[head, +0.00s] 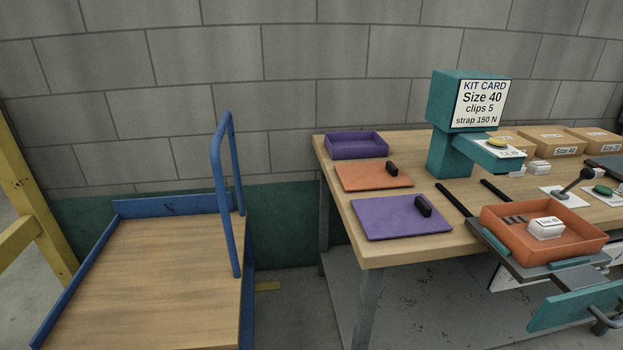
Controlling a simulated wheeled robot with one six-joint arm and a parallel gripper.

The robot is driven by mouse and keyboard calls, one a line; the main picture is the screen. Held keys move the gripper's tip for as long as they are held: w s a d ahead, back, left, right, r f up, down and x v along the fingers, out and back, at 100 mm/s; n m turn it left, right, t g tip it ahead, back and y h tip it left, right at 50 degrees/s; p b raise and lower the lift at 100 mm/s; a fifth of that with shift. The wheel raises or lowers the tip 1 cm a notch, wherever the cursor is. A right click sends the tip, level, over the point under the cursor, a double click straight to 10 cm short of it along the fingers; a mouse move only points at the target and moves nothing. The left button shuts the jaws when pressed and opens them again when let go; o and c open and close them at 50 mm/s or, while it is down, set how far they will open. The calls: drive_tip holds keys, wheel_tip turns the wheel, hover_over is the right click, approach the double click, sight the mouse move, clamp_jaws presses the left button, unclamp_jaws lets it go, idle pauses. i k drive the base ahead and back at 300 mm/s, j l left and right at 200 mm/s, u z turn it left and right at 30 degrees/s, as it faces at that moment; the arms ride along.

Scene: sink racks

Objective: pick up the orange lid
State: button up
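The orange lid (367,177) is a flat panel with a small black handle (392,168) near its right side. It lies flat on the wooden table (340,206) toward the back left. An open purple tray (357,146) stands just behind it. A purple lid (385,219) with a similar black handle (423,206) lies just in front of it. Nothing covers the orange lid. My gripper is not in view.
A teal machine (450,153) with a kit card stands right of the lids. An orange tray (493,220) holding a white box (546,228) sits at the front right. Cardboard boxes (552,140) stand behind. A blue-railed cart (150,275) is at left.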

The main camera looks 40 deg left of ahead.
sight(360, 177)
drive_tip(key=u, duration=1.25)
